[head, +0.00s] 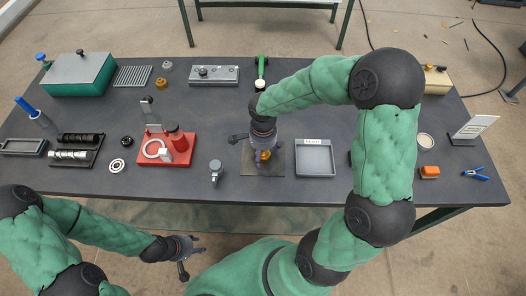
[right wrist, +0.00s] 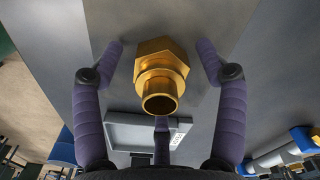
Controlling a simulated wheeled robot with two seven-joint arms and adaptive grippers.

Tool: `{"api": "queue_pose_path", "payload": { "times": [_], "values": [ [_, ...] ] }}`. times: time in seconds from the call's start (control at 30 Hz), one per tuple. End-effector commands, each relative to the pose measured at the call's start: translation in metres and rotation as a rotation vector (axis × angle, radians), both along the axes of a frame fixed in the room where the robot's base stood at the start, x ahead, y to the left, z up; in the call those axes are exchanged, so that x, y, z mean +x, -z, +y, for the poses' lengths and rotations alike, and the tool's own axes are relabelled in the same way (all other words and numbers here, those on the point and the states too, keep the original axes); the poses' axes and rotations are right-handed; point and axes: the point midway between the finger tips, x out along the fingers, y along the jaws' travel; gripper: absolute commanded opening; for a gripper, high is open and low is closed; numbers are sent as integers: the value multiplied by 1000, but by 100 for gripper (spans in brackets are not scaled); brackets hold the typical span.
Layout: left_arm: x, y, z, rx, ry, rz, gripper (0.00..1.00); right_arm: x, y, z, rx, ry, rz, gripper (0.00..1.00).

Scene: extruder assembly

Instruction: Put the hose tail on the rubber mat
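The brass hose tail (right wrist: 160,75), with a hex collar and a round open end, shows between the fingers of my right gripper (right wrist: 162,85) in the right wrist view. Gaps show between it and the two upper fingertips. In the head view the hose tail (head: 265,155) is a small orange-gold spot under my right gripper (head: 264,150), over the rubber mat (head: 248,168), a dark brownish square. The gripper hides part of the mat. Whether the hose tail touches the mat is hard to tell. My left gripper (head: 190,254) is empty with spread fingers, in front of the table.
A grey labelled tray (head: 315,172) lies right of the mat. A red fixture (head: 178,152) and a small grey-topped part (head: 216,170) stand to its left. An orange block (head: 429,172) and blue pliers (head: 475,174) lie at the right. A green-handled tool (head: 261,70) lies behind.

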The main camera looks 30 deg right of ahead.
Motion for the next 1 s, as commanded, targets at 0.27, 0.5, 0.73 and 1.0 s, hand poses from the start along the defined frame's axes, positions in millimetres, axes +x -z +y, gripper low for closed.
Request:
{"api": "queue_pose_path", "payload": {
  "times": [0.27,0.5,0.73,1.0],
  "values": [
    [0,-7,0,0,0,0,40,1,-11,0,-1,0,-2,73],
    [0,-21,0,0,0,0,40,1,-58,0,0,0,-4,73],
    [0,-33,0,0,0,0,40,1,-100,0,0,-1,-4,73],
    [0,-37,0,0,0,0,40,0,-122,0,0,1,-1,73]
  ]
}}
